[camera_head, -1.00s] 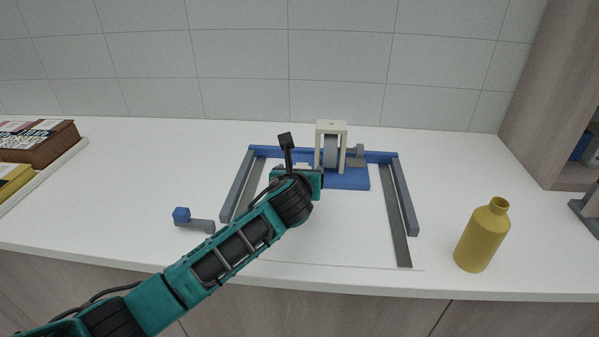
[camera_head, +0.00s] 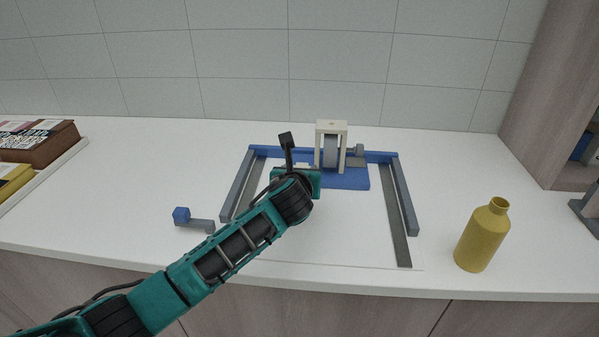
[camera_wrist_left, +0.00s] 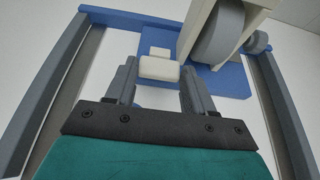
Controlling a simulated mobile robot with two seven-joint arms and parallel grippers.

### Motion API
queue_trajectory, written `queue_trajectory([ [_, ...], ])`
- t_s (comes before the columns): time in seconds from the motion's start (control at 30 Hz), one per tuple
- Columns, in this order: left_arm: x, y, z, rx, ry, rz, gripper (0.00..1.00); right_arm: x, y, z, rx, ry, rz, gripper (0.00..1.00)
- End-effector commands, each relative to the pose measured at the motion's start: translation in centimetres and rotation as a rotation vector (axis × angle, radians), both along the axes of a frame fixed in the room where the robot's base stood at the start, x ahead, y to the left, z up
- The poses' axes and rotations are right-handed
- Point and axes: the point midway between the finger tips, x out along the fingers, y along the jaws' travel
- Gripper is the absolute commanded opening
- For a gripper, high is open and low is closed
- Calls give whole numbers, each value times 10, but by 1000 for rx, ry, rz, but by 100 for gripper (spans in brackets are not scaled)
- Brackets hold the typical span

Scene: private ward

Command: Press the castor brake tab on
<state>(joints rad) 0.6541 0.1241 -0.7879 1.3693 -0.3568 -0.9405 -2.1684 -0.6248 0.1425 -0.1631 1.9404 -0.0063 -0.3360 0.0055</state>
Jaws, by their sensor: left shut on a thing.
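The castor stands at the back of the frame, with a cream fork (camera_head: 331,126) and a grey wheel (camera_head: 330,152) on a blue base (camera_head: 350,181). In the left wrist view the wheel (camera_wrist_left: 219,38) is right of centre. The cream brake tab (camera_wrist_left: 160,68) sticks out left of the wheel, between my left gripper's fingertips (camera_wrist_left: 159,78). My left gripper (camera_head: 298,180) is shut on the tab, just left of the castor in the head view. My arm and gripper hide most of the tab there. My right gripper is not in view.
Blue and grey rails (camera_head: 405,200) surround the castor on three sides. A grey piece with a blue block (camera_head: 181,215) lies at the left. A yellow bottle (camera_head: 482,236) stands at the right. Books (camera_head: 35,143) lie at the far left. The front middle counter is clear.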

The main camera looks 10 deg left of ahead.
Motion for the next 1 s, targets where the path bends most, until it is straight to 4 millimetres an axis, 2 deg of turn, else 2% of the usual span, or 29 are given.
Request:
queue_trajectory([
  [0.17, -1, 1, -4, 3, -23, 1, 23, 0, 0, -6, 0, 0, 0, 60],
  [0.5, -4, 1, -18, 4, -219, 1, 23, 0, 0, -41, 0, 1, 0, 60],
  [0.93, -4, 0, -15, 2, -248, 0, 23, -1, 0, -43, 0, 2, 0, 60],
  [0.97, -4, 0, -15, 2, -248, 0, 56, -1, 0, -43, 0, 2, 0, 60],
  [1.0, -4, 0, -15, 2, -248, 0, 60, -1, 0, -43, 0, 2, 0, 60],
])
